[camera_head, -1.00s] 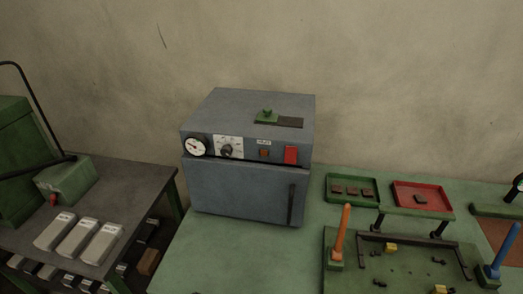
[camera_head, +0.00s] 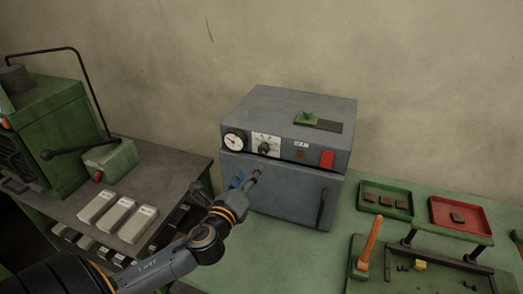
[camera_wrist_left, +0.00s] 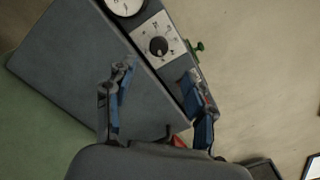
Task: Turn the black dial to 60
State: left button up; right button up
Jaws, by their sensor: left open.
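The black dial (camera_head: 264,149) sits on a white scale plate on the front panel of a grey box-shaped oven (camera_head: 285,190). In the left wrist view the dial (camera_wrist_left: 159,46) shows ahead of the fingers, with marks around it too small to read. My left gripper (camera_head: 246,180) is in front of the oven's door, below the dial. In the left wrist view its fingers (camera_wrist_left: 160,100) are spread apart with nothing between them, and the dial lies beyond them, untouched. My right gripper is not in view.
A round gauge (camera_head: 234,141) is left of the dial, a red switch (camera_head: 327,159) to the right. A green tray (camera_head: 386,199) and a red tray (camera_head: 460,218) stand right of the oven. A dark side table (camera_head: 165,165) with pale blocks and a green machine (camera_head: 60,120) are left.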

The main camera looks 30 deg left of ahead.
aim_at(262, 151)
pick_arm(q)
jog(key=p+x, duration=0.2)
jog(key=x, duration=0.8)
jog(key=shift+w+a+f, duration=0.1)
grip_shut()
